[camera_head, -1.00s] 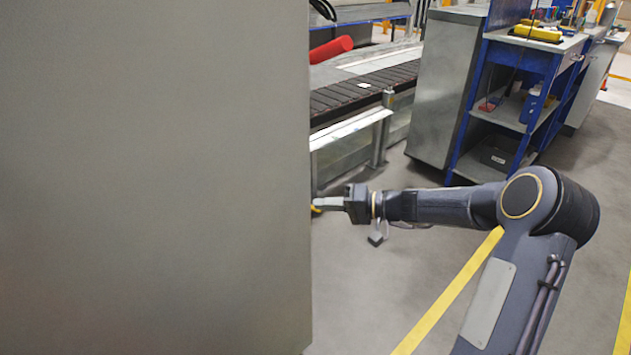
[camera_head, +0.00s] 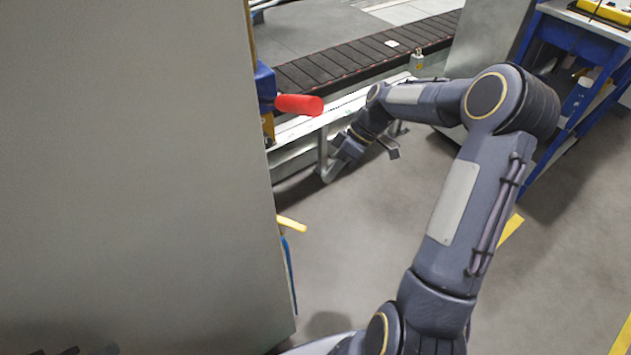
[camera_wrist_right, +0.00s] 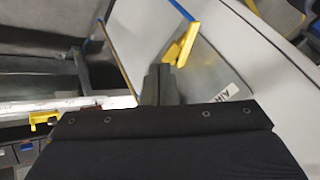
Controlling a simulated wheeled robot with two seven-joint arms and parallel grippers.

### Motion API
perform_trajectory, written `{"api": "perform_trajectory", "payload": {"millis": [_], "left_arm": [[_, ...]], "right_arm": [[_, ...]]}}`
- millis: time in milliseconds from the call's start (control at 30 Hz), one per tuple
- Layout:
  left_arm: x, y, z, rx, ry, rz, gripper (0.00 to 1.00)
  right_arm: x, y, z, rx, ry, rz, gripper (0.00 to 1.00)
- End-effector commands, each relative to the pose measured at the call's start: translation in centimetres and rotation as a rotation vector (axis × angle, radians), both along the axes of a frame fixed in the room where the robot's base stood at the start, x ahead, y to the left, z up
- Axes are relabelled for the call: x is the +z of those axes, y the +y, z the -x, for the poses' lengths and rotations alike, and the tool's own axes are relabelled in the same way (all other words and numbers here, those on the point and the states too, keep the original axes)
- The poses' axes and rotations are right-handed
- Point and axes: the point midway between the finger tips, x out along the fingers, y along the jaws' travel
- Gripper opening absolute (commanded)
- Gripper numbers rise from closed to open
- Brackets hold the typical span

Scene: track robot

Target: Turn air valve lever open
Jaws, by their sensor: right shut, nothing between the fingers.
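The yellow lever (camera_head: 291,223) sticks out to the right past the edge of the large grey cabinet, sloping slightly down to its tip. It also shows in the right wrist view (camera_wrist_right: 182,45), beside a blue pipe (camera_wrist_right: 181,9) and a label reading AIR (camera_wrist_right: 227,92). My right gripper (camera_head: 328,172) is shut and empty. In the head view it is above and right of the lever, apart from it. In the wrist view the shut fingers (camera_wrist_right: 160,82) appear close to the lever's lower end; I cannot tell whether they touch. My left gripper is not identifiable.
The grey cabinet (camera_head: 130,180) fills the left side and hides the lever's base. A red cylindrical handle (camera_head: 298,104) juts out above the lever. A conveyor (camera_head: 345,58) stands behind my right gripper. A blue bench (camera_head: 575,45) is at right. Open floor lies below the gripper.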

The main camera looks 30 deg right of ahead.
Motion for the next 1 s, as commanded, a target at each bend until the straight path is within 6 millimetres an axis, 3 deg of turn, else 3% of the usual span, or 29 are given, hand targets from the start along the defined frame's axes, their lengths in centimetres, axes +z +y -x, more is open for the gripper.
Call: {"api": "perform_trajectory", "payload": {"millis": [467,700,1000], "left_arm": [[-2.4,0.0,0.0,0.000,0.000,0.000,0.36],[-2.8,0.0,0.0,0.000,0.000,0.000,0.36],[-2.8,0.0,0.0,0.000,0.000,0.000,0.36]], "right_arm": [[-7.8,5.8,-0.1,0.001,0.003,-0.004,0.00],[-7.5,8.3,1.8,-0.002,-0.001,-0.004,0.00],[-7.4,8.8,2.3,-0.003,-0.001,-0.004,0.00]]}}
